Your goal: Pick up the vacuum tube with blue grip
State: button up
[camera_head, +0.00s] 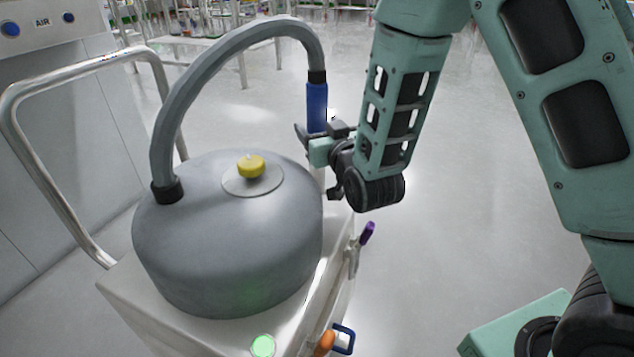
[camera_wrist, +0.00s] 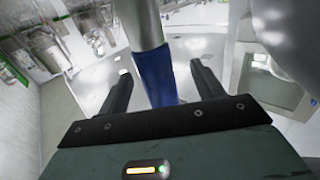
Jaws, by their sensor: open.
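The grey vacuum tube (camera_head: 240,38) arches up from the top of a grey domed vacuum body (camera_head: 230,240) and hangs down on the right side. Its blue grip (camera_head: 316,106) is a sleeve near the tube's hanging end, below a black collar. My gripper (camera_head: 312,133) is beside the lower part of the blue grip in the head view. In the wrist view the blue grip (camera_wrist: 157,78) stands between the two black fingers of my open gripper (camera_wrist: 160,80). Gaps show on both sides of the grip. The tube's lower end is hidden behind my gripper.
The vacuum sits on a white cart (camera_head: 130,290) with a bent metal handle (camera_head: 75,70) at the left. A yellow knob (camera_head: 250,166) is on the dome. A purple-handled item (camera_head: 367,233) and an orange item (camera_head: 325,343) hang at the cart's right side. Open floor lies to the right.

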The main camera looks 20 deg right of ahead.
jog(key=w, duration=0.1)
jog(key=w+b, duration=0.1)
jog(key=w, duration=0.2)
jog(key=shift+w+d+f+b, duration=0.1)
jog(key=shift+w+f+b, duration=0.1)
jog(key=shift+f+b, duration=0.2)
jog(key=shift+w+r, duration=0.15)
jog(key=shift+w, duration=0.25)
jog(key=c, duration=1.1)
